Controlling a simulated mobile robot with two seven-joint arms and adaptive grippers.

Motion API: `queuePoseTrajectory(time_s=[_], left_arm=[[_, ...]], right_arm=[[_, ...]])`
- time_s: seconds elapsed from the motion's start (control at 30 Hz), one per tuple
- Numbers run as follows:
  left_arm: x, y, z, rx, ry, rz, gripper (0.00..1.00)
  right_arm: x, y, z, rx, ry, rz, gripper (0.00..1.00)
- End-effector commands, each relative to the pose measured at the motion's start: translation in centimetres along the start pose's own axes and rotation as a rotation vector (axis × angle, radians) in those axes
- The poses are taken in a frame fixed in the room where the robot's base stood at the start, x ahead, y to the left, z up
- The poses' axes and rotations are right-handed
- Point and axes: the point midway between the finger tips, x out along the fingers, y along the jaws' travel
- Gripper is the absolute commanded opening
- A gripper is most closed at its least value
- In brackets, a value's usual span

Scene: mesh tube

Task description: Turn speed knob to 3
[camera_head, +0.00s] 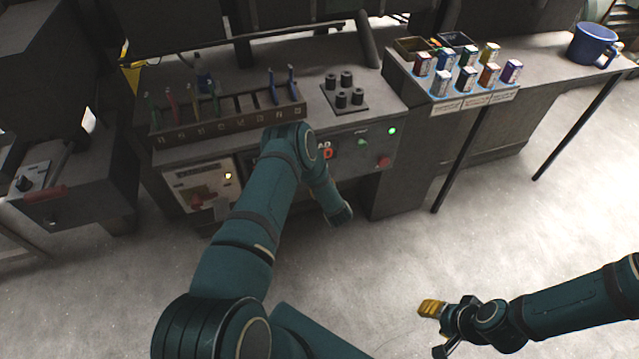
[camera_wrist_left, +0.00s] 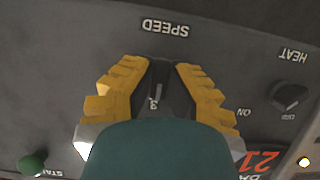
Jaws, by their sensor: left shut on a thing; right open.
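The black speed knob (camera_wrist_left: 160,82) shows in the left wrist view under the upside-down SPEED label on the dark panel. My left gripper (camera_wrist_left: 158,90) has its yellow ridged fingers shut on both sides of the knob. A light mark that looks like a 3 shows just below the knob. My own wrist covers the panel under it. In the head view the speed knob and my left fingertips are hidden behind my left arm. My right gripper (camera_head: 437,325) is open and empty over the floor at the lower right, far from the panel.
A HEAT knob (camera_wrist_left: 290,95), a red display (camera_wrist_left: 262,163) and a green button (camera_wrist_left: 33,163) sit near the speed knob. Above the panel stand a tool rack (camera_head: 225,122) and a black block with pegs (camera_head: 345,97). Several cans (camera_head: 468,78) stand to the right. The floor is clear.

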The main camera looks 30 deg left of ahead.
Motion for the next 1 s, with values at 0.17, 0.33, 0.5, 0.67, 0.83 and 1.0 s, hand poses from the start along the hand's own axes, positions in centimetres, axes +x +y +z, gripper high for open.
queuePoseTrajectory(time_s=[0.17,0.33,0.5,0.67,0.83,1.0], left_arm=[[0.4,0.1,-0.8,0.005,0.019,-0.004,0.0],[0.4,0.0,-0.9,0.005,0.019,-0.005,0.0],[0.4,0.0,-0.9,0.004,0.02,-0.005,0.33],[0.3,0.0,-0.7,0.005,0.015,-0.005,0.46],[0.2,0.0,-0.4,0.007,0.01,-0.005,0.46],[-0.6,0.1,-0.3,0.008,0.007,-0.003,0.46]], right_arm=[[0.0,0.0,0.0,0.0,0.0,0.0,0.47],[0.0,0.0,0.0,0.0,0.0,0.0,0.47],[0.0,0.0,0.0,0.0,0.0,0.0,0.47],[0.0,0.0,0.0,0.0,0.0,0.0,0.47],[0.0,0.0,0.0,0.0,0.0,0.0,0.47],[0.0,0.0,0.0,0.0,0.0,0.0,0.47]])
